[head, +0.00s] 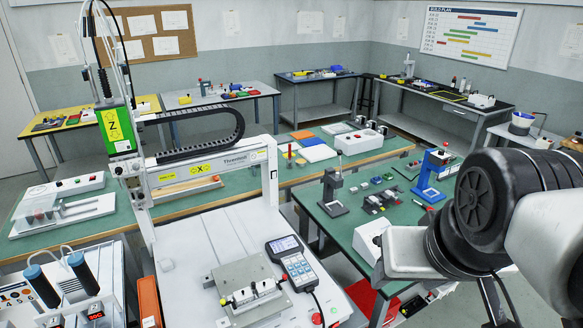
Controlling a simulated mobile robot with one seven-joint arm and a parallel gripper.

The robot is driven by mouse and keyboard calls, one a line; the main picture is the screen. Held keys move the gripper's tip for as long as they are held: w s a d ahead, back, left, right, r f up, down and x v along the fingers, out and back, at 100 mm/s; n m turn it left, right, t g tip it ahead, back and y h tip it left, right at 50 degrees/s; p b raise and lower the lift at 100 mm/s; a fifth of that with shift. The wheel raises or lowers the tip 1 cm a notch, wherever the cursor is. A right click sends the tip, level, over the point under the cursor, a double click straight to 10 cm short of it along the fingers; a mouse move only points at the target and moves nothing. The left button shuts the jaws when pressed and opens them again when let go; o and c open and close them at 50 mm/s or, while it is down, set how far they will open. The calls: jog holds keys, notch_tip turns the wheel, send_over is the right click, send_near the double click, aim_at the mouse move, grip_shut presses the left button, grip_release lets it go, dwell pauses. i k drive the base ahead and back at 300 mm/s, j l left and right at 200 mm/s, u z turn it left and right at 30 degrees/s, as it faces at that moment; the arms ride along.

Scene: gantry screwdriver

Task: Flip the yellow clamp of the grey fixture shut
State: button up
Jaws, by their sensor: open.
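A grey fixture (240,272) sits on the white bed of the gantry machine, at the lower middle of the head view. It is a flat metal plate with a small light block and dark parts along its front edge. A tiny yellow part (223,302) shows at its front left; it is too small to tell whether this is the clamp or how it stands. My arm comes in from the right, with black joints and pale links. My gripper is not visible, so its place relative to the fixture cannot be told.
A handheld pendant (293,262) lies just right of the fixture. The gantry frame (205,170) rises behind it. A green table (340,225) with a blue press (432,175) is at the right. The bed behind the fixture is clear.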

aim_at(223, 302)
jog(key=u, duration=0.35)
jog(key=j+u, duration=0.15)
jog(key=u, duration=0.2)
jog(key=j+u, duration=0.1)
jog(key=u, duration=0.25)
jog(key=l+z, duration=0.1)
jog(key=z, duration=0.6)
jog(key=l+z, duration=0.15)
jog(key=z, duration=0.2)
jog(key=u, duration=1.25)
jog(key=i+l+u, duration=0.2)
jog(key=i+l, duration=0.1)
jog(key=i, duration=0.05)
